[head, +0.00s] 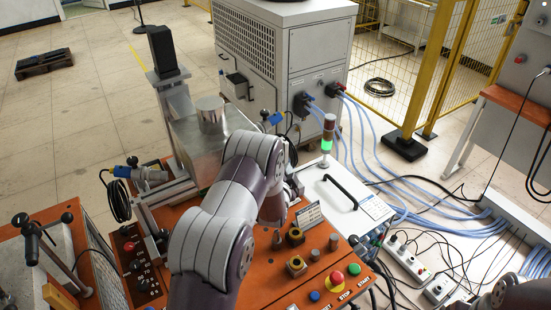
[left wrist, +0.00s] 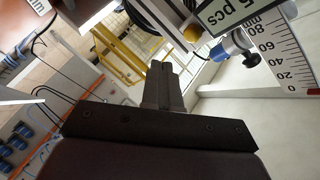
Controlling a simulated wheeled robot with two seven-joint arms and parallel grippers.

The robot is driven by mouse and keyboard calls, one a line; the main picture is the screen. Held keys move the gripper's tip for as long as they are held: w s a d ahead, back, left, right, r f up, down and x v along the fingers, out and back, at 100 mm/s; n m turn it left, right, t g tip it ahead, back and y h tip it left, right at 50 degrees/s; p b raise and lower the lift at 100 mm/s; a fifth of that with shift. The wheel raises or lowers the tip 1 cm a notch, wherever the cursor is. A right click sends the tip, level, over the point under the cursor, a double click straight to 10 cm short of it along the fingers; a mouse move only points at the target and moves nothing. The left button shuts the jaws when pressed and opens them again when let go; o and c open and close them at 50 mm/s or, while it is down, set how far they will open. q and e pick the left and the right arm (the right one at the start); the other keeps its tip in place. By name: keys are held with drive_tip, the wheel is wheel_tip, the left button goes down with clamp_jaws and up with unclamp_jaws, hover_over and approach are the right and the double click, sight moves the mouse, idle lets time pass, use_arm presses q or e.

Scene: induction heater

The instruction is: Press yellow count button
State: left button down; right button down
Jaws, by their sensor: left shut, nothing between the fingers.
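In the left wrist view, a round yellow button (left wrist: 192,33) shows near the top, beside a display reading "5 pcs" (left wrist: 235,10). My left gripper (left wrist: 165,66) is shut and empty, its dark fingers pressed together. The fingertips appear below the button in the picture, with a visible gap; the true distance is hard to tell. In the head view my left arm bends over the orange bench (head: 255,285) and hides most of the gripper and the area in front of it. I cannot make out the count button there. My right gripper is not in view.
The bench has an emergency-stop button (head: 337,278), a blue button (head: 314,296) and a green light tower (head: 327,140). A metal box (head: 190,140) stands behind my arm. A grey cabinet (head: 285,50) stands behind. Blue cables (head: 385,150) cross the floor at right.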

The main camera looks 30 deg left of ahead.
use_arm(q)
drive_tip(key=shift+w+a+b, duration=0.3)
drive_tip(key=shift+w+a, duration=0.1)
drive_tip(key=shift+a, duration=0.25)
drive_tip(key=shift+w+a+b, duration=0.25)
drive_tip(key=shift+w+a, duration=0.1)
drive_tip(key=shift+a, duration=0.25)
idle(1.2)
drive_tip(key=shift+w+a+b, duration=0.25)
drive_tip(key=shift+a+b, duration=0.1)
drive_tip(key=shift+w+a+b, duration=0.2)
drive_tip(key=shift+a+b, duration=0.15)
drive_tip(key=shift+a, duration=0.05)
idle(0.5)
drive_tip(key=shift+d, duration=0.15)
idle(0.3)
drive_tip(key=shift+s+d, duration=0.45)
drive_tip(key=shift+d, duration=0.15)
